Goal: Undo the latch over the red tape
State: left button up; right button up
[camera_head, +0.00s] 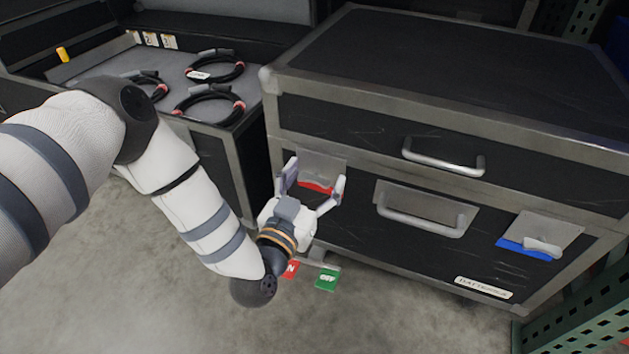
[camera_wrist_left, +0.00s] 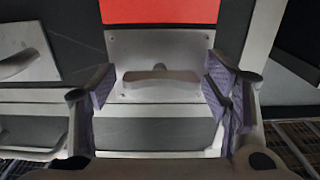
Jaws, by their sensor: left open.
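The red tape (camera_head: 314,186) is on the front of the black case, below a grey latch plate (camera_head: 322,160). In the left wrist view the red tape (camera_wrist_left: 160,11) runs along the top edge, beside the latch plate (camera_wrist_left: 123,50). A flat turn handle (camera_wrist_left: 160,78) lies crosswise on that plate. My left gripper (camera_head: 316,177) is open in front of this latch. In the wrist view the fingers of my left gripper (camera_wrist_left: 161,88) stand on either side of the handle, with a gap at each end. The handle is hidden in the head view. My right gripper is out of view.
A second latch (camera_head: 542,247) with blue tape (camera_head: 524,247) is at the right of the case front. Metal drawer handles (camera_head: 443,158) stick out. Coiled cables (camera_head: 210,104) lie in a tray at the back left. Green perforated posts (camera_head: 575,300) stand at the right.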

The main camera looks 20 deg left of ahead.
pick_arm(q)
jog(key=c, duration=1.2)
jog(key=shift+r, duration=0.1)
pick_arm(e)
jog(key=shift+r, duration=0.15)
pick_arm(q)
jog(key=n+p, duration=0.1)
jog(key=n, duration=0.2)
jog(key=shift+p, duration=0.35)
jog(key=n+p, duration=0.1)
jog(key=n, duration=0.4)
jog(key=shift+n, duration=0.3)
jog(key=n+p, duration=0.1)
jog(key=n, duration=0.3)
jog(key=shift+a+f, duration=0.1)
jog(key=shift+f, duration=0.1)
jog(key=shift+n, duration=2.7)
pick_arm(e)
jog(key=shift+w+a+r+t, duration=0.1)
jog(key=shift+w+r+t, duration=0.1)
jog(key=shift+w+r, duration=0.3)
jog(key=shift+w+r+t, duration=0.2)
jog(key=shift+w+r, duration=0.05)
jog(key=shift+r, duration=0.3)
